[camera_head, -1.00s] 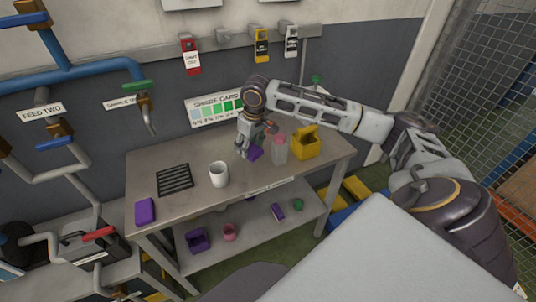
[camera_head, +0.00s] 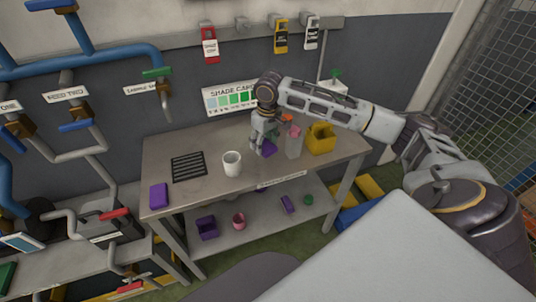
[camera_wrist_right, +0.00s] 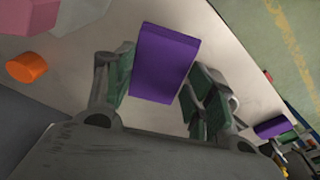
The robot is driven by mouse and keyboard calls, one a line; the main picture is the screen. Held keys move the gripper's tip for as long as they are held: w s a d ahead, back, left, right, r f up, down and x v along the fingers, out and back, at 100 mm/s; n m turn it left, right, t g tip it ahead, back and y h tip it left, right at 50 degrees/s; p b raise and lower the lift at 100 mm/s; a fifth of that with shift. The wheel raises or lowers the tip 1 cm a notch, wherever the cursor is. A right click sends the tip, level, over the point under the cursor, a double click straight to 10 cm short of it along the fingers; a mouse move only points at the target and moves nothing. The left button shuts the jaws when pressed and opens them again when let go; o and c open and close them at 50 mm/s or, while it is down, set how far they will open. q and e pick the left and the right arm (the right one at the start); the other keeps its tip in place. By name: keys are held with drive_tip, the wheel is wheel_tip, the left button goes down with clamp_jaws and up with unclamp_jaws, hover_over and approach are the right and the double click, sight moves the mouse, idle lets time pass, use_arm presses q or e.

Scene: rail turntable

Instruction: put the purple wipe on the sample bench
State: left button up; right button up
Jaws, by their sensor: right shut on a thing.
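My right gripper (camera_head: 262,148) is low over the bench top, between the white mug and the clear pink-topped bottle. It is shut on a purple wipe (camera_head: 269,147), a flat block. In the right wrist view the wipe (camera_wrist_right: 163,62) lies between the two fingers (camera_wrist_right: 158,95). The bench (camera_head: 215,188) is a grey metal table with a lower shelf; the label on its front edge is too small to read. I cannot tell whether the wipe touches the bench top. Another purple block (camera_head: 158,195) lies at the bench's left front corner. My left gripper is not in view.
The white mug (camera_head: 232,163), a black grille (camera_head: 189,166), the bottle (camera_head: 294,143) and a yellow box (camera_head: 320,139) stand on the bench. The shelf below holds a purple bin (camera_head: 206,227) and small items. The front middle of the bench top is clear.

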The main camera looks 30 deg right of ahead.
sight(265, 146)
wheel_tip(265, 146, down, 4)
drive_tip(key=shift+r, duration=0.15)
drive_tip(key=shift+f, duration=0.5)
wheel_tip(265, 146, down, 2)
drive_tip(key=shift+f, duration=0.4)
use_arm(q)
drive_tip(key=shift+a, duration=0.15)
